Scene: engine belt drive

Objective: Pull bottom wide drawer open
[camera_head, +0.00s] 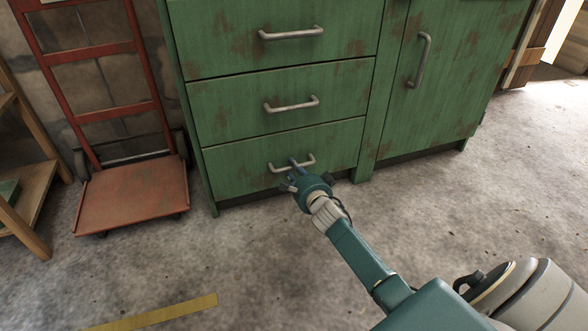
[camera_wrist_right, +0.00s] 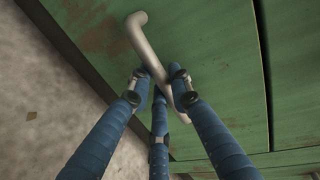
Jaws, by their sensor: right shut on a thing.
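The bottom wide drawer (camera_head: 240,172) is the lowest of the stacked green, rust-stained drawers in the head view. Its front looks flush with the cabinet. Its grey bar handle (camera_head: 277,169) is partly hidden by my right gripper (camera_head: 296,168). In the right wrist view the handle (camera_wrist_right: 145,45) runs at a slant, and the blue fingers of my right gripper (camera_wrist_right: 160,90) are closed around its middle. The drawer front (camera_wrist_right: 225,70) fills much of that view. My left gripper is not in view.
Two more drawers sit above, with handles (camera_head: 291,33) and (camera_head: 291,104). A green door (camera_head: 450,70) is to the right. A red hand truck (camera_head: 133,190) stands to the left. The concrete floor (camera_head: 240,255) before the drawers is clear apart from my arm and a yellow strip (camera_head: 160,315).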

